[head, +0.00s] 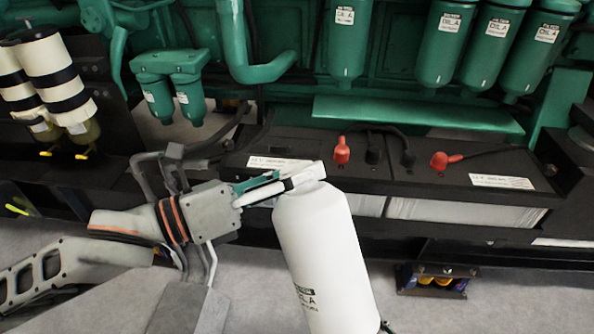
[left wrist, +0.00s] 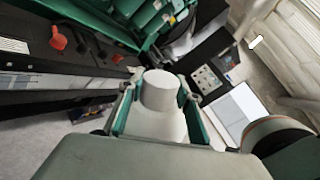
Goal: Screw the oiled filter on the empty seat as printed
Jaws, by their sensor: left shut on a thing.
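A white filter (head: 325,255) with a dark "OIL A" label hangs in front of the batteries, slightly tilted. My left gripper (head: 279,186) is shut on its narrower top end. In the left wrist view the white filter (left wrist: 160,92) sits between the two green-lined fingers (left wrist: 158,112). Green filters labelled "OIL A" hang along the engine at the top: one (head: 348,42) left of a wide gap, and several (head: 443,48) right of it. No seat shows in that gap; the frame's top edge cuts it off. The filter's lower end is also cut off. My right gripper is not in view.
Batteries (head: 400,183) with red and black terminals stand below a green ledge (head: 418,117). Two small green filters (head: 189,98) and white-and-black canisters (head: 55,70) are at left. A small crate of bottles (head: 437,282) stands low at right.

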